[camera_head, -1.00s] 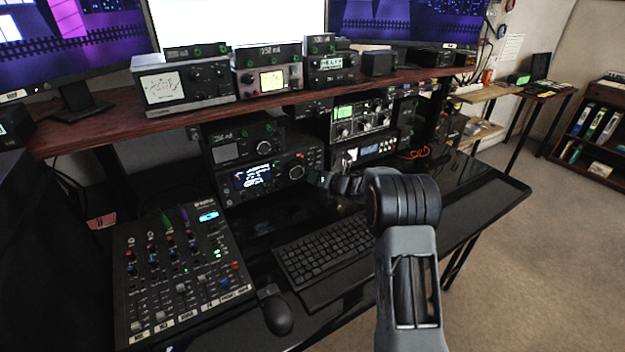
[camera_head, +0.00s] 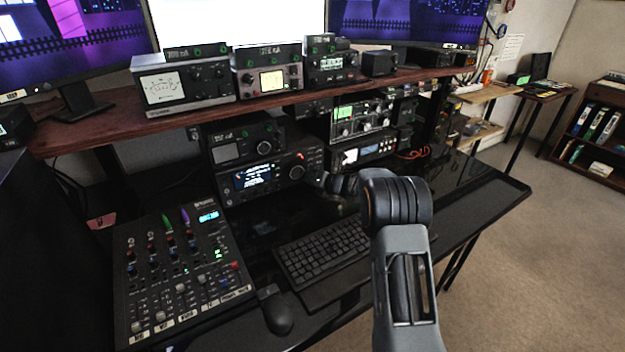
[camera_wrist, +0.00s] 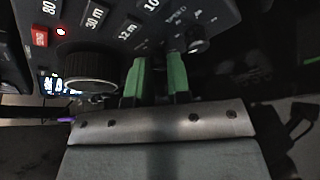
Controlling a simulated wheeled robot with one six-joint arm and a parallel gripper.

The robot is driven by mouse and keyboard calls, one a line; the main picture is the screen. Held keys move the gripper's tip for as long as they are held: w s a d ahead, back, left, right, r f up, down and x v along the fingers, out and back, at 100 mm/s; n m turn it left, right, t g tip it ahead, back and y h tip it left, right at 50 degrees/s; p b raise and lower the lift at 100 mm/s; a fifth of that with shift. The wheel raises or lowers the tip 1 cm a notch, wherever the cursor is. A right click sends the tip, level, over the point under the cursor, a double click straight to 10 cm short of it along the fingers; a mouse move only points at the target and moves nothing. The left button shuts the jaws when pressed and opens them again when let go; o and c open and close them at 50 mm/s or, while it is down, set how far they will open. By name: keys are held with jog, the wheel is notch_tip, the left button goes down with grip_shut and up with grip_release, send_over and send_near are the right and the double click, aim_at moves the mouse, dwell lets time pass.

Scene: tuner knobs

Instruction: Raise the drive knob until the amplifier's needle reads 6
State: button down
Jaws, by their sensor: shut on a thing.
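My gripper (camera_wrist: 160,72) shows in the wrist view as two green fingers with a narrow gap, up against the dark front panel of a radio. The fingers are shut on a small knob, taken to be the drive knob, which they mostly hide. In the head view the radio (camera_head: 246,201) stands under the shelf with a lit blue display, and my gripper is at its right end, mostly hidden by my arm. Meter boxes stand on the shelf: one with a wide white dial (camera_head: 163,88) and one with a smaller lit dial (camera_head: 271,81). I cannot tell which is the amplifier or read a needle.
In the wrist view a large ribbed knob (camera_wrist: 91,70) is left of the fingers and a small knob (camera_wrist: 197,45) right of them. Keys marked with bands line the panel. A keyboard (camera_head: 325,249), mouse (camera_head: 277,314) and mixer (camera_head: 180,270) lie on the desk below.

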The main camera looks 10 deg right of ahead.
jog(key=shift+d+f+m+y+b, duration=0.1)
jog(key=shift+f+m+y+b, duration=0.15)
jog(key=shift+m+y, duration=0.6)
jog(key=shift+r+m, duration=0.2)
jog(key=shift+m, duration=0.65)
jog(key=c, duration=1.3)
grip_release()
jog(key=shift+c, duration=0.2)
jog(key=v, duration=1.3)
jog(key=shift+s+d+f, duration=0.2)
jog(key=shift+s+d, duration=0.05)
jog(key=shift+s, duration=0.1)
